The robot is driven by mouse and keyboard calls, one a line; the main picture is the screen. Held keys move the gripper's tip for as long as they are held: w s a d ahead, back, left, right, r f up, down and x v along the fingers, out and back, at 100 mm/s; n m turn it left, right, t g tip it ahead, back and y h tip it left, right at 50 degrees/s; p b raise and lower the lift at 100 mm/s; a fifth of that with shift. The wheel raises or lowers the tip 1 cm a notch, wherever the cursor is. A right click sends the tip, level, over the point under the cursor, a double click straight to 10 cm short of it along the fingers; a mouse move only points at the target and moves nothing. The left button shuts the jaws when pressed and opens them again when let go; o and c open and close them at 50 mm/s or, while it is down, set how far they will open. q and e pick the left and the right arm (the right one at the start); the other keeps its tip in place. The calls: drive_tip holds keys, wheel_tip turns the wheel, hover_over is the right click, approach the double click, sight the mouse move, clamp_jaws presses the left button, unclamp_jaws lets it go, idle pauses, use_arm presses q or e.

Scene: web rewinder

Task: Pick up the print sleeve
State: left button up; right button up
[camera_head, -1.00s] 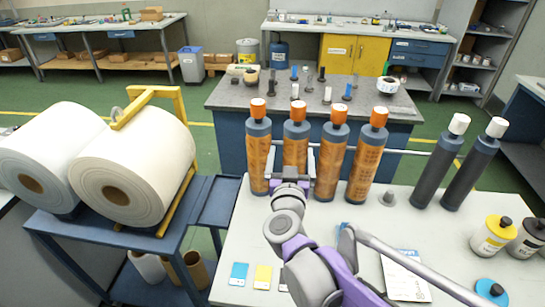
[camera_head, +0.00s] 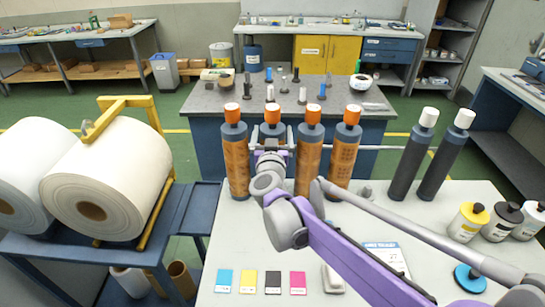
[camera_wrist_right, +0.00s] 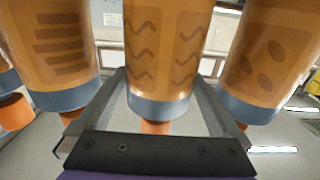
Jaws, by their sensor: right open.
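Several orange print sleeves with dark grey end bands and orange caps stand upright in a row. The second from the left (camera_head: 272,133) is partly hidden behind my right gripper (camera_head: 270,150). The others are the leftmost sleeve (camera_head: 236,165), the third (camera_head: 308,160) and the rightmost (camera_head: 343,158). In the right wrist view my gripper (camera_wrist_right: 160,80) is open, with one finger on each side of a sleeve with wavy marks (camera_wrist_right: 165,45). The fingers are not closed on it; I cannot tell whether either touches. My left gripper is not in view.
Neighbouring sleeves stand close on both sides. Two dark cylinders with white caps (camera_head: 413,155) stand to the right.

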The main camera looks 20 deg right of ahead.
drive_tip(key=shift+s, duration=0.1)
drive_tip(key=shift+c, duration=0.7)
drive_tip(key=c, duration=1.2)
wheel_tip(320, 180, up, 18)
drive_tip(key=shift+r+p, duration=0.1)
drive_tip(key=shift+p, duration=0.7)
